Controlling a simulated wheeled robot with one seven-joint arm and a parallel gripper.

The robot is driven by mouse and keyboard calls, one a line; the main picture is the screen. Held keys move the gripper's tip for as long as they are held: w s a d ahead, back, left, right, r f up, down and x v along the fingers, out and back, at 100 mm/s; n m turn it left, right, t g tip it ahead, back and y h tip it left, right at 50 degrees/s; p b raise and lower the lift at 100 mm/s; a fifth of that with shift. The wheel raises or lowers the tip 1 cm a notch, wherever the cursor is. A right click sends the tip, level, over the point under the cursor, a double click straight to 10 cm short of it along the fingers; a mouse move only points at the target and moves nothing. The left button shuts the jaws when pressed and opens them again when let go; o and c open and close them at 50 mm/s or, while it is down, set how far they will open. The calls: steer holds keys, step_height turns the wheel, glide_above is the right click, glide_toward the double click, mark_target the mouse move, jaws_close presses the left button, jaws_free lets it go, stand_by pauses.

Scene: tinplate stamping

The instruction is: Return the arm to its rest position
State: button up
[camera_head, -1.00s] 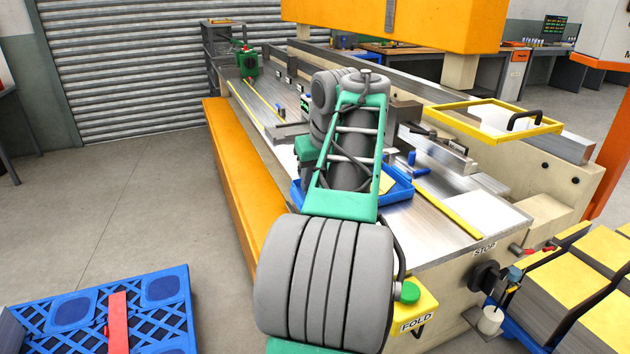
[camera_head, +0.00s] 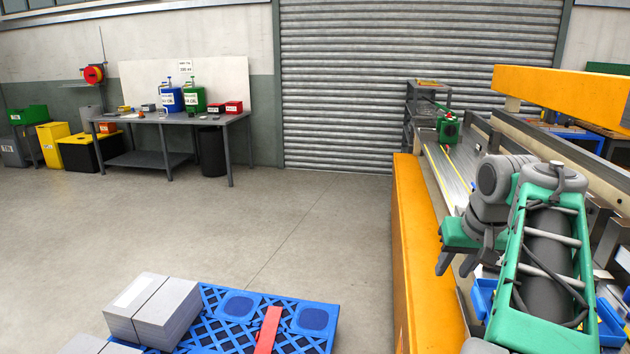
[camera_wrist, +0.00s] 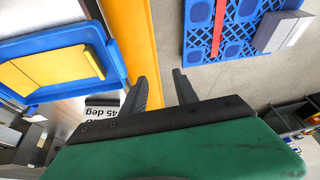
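My arm reaches over the orange-edged press bench at the right of the head view. My gripper (camera_head: 455,266) hangs at the arm's end near the bench's orange edge, its fingers pointing down. In the wrist view my gripper (camera_wrist: 160,80) shows two dark fingers standing apart, with nothing between them. The orange edge and grey floor lie beyond the fingers.
A blue tray (camera_wrist: 50,97) with yellow pieces is left of the fingers in the wrist view. A blue pallet (camera_head: 245,335) with grey blocks (camera_head: 153,308) lies on the floor. A workbench (camera_head: 170,117) stands at the back left. The floor between is clear.

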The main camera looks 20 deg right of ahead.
steer(key=w+a+n+y+p, duration=0.1)
steer(key=w+a+n+p, duration=0.15)
steer(key=a, duration=1.05)
steer(key=s+a+f+n+p, duration=0.1)
steer(key=s+a+f+p, duration=0.2)
steer(key=a, duration=0.5)
steer(key=s+a+f+n+g+p, duration=0.1)
steer(key=s+a+f+p, duration=0.2)
steer(key=a, duration=0.6)
steer(key=shift+s+a+f+n+p, duration=0.15)
steer(key=shift+s+n+p, duration=0.35)
steer(key=shift+s, duration=0.55)
